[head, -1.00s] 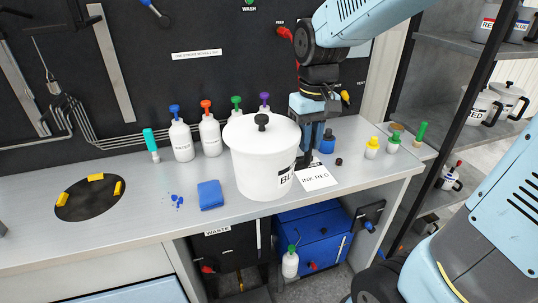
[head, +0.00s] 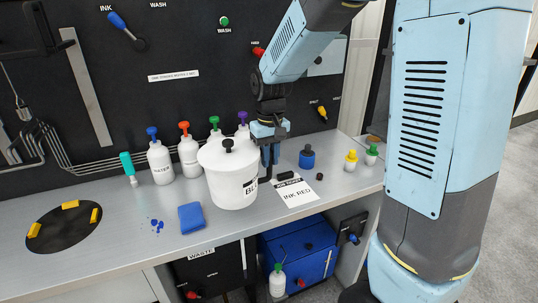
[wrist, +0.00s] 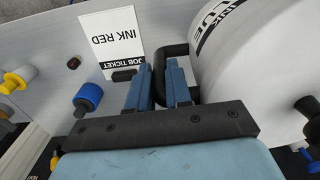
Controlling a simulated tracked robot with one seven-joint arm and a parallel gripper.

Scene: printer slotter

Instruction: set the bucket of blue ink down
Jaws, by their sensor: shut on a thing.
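The bucket of blue ink (head: 232,182) is white with a lid and black knob, and stands upright over the steel bench top. Its base is at or just above the surface; I cannot tell if it touches. Its label, partly hidden in the head view, reads INK BLUE in the wrist view (wrist: 225,25). My gripper (head: 268,160) is on the bucket's right side. In the wrist view its blue fingers (wrist: 158,72) are shut on the bucket's black handle (wrist: 174,50).
A job ticket (head: 296,197) reading INK RED lies just right of the bucket. Labelled bottles (head: 160,163) stand behind it and a blue cloth (head: 191,217) lies to its left. A dark blue jar (head: 306,159) and small capped bottles are further right.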

